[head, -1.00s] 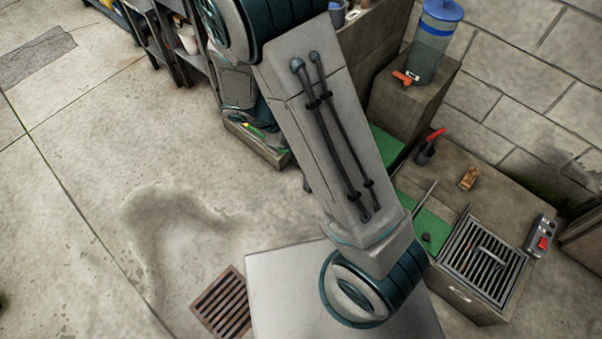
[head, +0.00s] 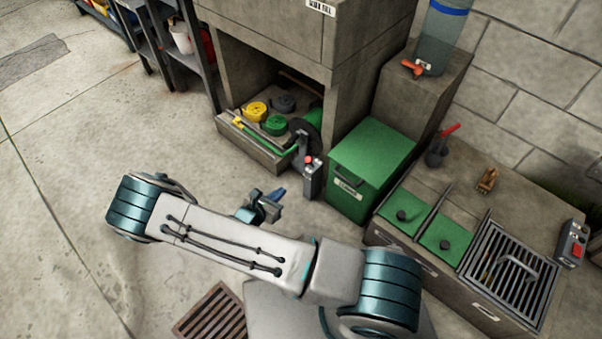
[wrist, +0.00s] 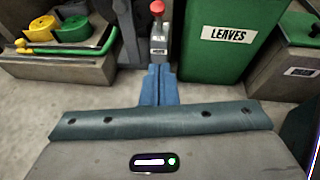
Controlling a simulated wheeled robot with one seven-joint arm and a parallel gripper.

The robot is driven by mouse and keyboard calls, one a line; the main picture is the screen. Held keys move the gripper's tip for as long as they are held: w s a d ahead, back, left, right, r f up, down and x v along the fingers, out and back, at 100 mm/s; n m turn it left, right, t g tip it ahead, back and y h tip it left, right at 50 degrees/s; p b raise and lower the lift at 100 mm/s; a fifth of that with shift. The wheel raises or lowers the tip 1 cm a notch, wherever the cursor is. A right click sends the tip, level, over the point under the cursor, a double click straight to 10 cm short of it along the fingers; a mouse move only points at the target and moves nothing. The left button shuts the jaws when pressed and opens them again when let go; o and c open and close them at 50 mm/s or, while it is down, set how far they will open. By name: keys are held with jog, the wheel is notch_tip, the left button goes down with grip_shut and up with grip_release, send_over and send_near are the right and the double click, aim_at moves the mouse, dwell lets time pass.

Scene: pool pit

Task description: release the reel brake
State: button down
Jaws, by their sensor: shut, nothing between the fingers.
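A grey post with a red knob on top, which looks like the reel brake (head: 310,172), stands at the front of the alcove, beside a dark reel with green on it (head: 305,130). The wrist view shows the grey post (wrist: 158,42) straight beyond my fingertips, its label too small to read. My gripper (head: 279,194) is shut and empty, low over the floor, a short way in front of the post. Its blue fingers are together in the wrist view (wrist: 158,72); I cannot tell whether they touch the post, though the head view shows a gap.
A green bin labelled LEAVES (wrist: 228,40) stands right of the post. A low tray (head: 250,143) with yellow and green coils (head: 256,111) lies left of it. A counter with a grate (head: 500,268) is at right. Open floor (head: 70,200) lies left.

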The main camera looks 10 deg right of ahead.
dwell(0.3)
jog(key=r+b+x, duration=0.1)
jog(key=b+x, duration=0.1)
jog(key=x, duration=0.4)
jog(key=r+b+x, duration=0.1)
jog(key=b+x, duration=0.2)
jog(key=x, duration=0.3)
jog(key=shift+w+d+r, duration=0.25)
jog(key=shift+w+d, duration=0.4)
jog(key=shift+r, duration=0.1)
